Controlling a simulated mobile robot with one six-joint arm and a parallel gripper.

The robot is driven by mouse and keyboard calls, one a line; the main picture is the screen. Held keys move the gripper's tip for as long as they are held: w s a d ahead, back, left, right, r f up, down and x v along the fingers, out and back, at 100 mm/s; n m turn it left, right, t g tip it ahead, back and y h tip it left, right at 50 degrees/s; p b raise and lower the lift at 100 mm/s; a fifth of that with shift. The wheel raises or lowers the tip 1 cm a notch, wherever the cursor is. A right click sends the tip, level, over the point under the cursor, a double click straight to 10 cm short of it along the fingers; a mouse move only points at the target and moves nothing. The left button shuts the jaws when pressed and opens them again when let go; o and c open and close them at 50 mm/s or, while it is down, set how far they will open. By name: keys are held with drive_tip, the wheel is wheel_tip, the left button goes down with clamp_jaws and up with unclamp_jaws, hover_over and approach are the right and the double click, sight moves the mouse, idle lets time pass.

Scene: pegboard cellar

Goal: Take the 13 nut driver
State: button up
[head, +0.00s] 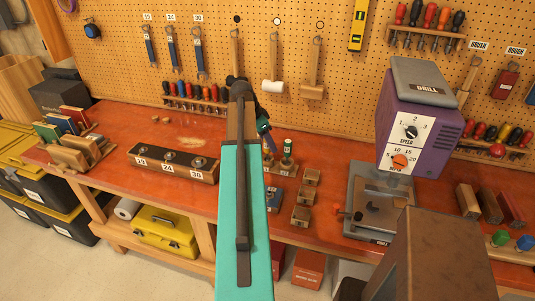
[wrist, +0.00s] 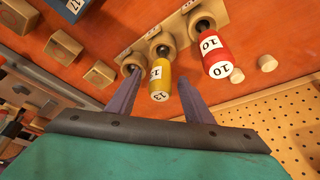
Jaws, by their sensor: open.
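The 13 nut driver, with a yellow handle marked 13 (wrist: 159,84), stands in a wooden holder (wrist: 240,10) in the wrist view. My gripper (wrist: 157,82) is open, one finger to each side of the yellow handle in that view. I cannot tell how far the fingers are from it, and no grip shows. A red nut driver marked 10 (wrist: 212,48) stands to its right. In the head view my arm covers most of this spot, and I cannot make out the yellow handle there.
Small wooden blocks (head: 301,216) stand on the orange bench (head: 330,228). A socket rail (head: 172,164) lies left of my arm. The purple drill machine (head: 440,135) rises at the right. The pegboard (head: 205,20) with hanging tools stands behind.

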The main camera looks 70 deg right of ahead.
idle(0.3)
clamp_jaws()
drive_tip(key=shift+r, duration=0.1)
drive_tip(key=shift+r+b, duration=1.7)
drive_tip(key=shift+r, duration=3.25)
drive_tip(key=c, duration=0.8)
unclamp_jaws()
clamp_jaws()
